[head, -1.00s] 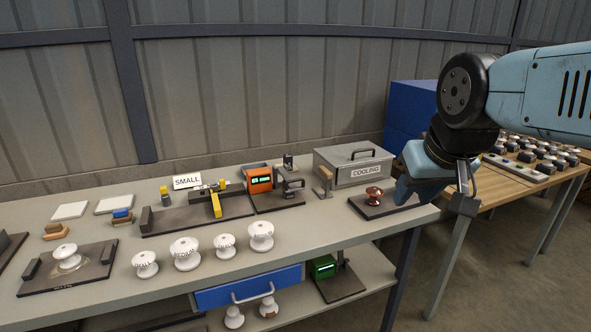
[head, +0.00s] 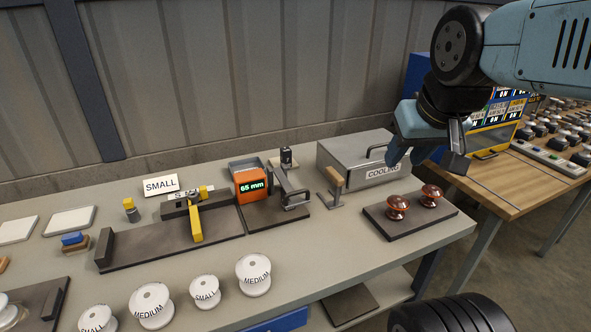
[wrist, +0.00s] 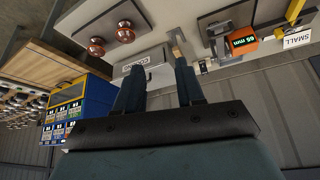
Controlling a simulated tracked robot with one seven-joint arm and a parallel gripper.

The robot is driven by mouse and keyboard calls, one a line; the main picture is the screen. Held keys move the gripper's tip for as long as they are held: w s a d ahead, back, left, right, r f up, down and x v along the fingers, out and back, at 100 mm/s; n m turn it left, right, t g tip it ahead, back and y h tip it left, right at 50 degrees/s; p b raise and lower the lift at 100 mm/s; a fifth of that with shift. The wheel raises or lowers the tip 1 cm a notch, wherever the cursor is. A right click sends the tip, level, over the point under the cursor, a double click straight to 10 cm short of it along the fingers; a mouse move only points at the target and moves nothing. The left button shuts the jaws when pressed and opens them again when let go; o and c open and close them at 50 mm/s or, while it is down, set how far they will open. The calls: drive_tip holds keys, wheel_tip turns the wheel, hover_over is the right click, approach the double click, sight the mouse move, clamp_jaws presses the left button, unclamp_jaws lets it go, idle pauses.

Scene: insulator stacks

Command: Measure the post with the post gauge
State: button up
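An orange box reading 65 mm (head: 250,186), which I take to be the post gauge's display, stands on a dark base on the grey bench; it also shows in the wrist view (wrist: 243,42). A dark upright fixture (head: 288,180) with a grey arm stands beside it, with nothing clearly seated in it. I cannot tell which piece is the post. Two glossy red-brown insulators (head: 397,207) sit on a dark plate at the bench's right. My gripper (head: 428,150) is open and empty, raised above and behind that plate; its spread fingers show in the wrist view (wrist: 158,88).
A grey COOLING box (head: 350,160) stands behind the red-brown insulators, with a wooden-handled tool (head: 332,188) beside it. A yellow-armed fixture (head: 196,222) stands left by a SMALL sign (head: 160,185). Several white labelled insulators (head: 205,291) line the front edge. A wooden table (head: 510,190) stands right.

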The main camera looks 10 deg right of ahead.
drive_tip(key=shift+w+a, duration=0.1)
drive_tip(key=shift+w, duration=0.15)
drive_tip(key=shift+r, duration=0.1)
drive_tip(key=w+a+f+n+g, duration=0.2)
drive_tip(key=w+a+n+g, duration=0.2)
drive_tip(key=w+a+n, duration=0.55)
drive_tip(key=w+a+f+n+g, duration=0.25)
drive_tip(key=w+a+n, duration=0.45)
drive_tip(key=w+n, duration=0.4)
drive_tip(key=shift+n+g, duration=0.35)
drive_tip(key=shift+n, duration=0.1)
drive_tip(key=s+f, duration=0.1)
drive_tip(key=f, duration=0.3)
drive_tip(key=s+f, duration=0.1)
drive_tip(key=f, duration=0.4)
drive_tip(key=s+f, duration=0.1)
drive_tip(key=f, duration=0.3)
drive_tip(key=shift+d+f, duration=0.2)
drive_tip(key=shift+d, duration=0.15)
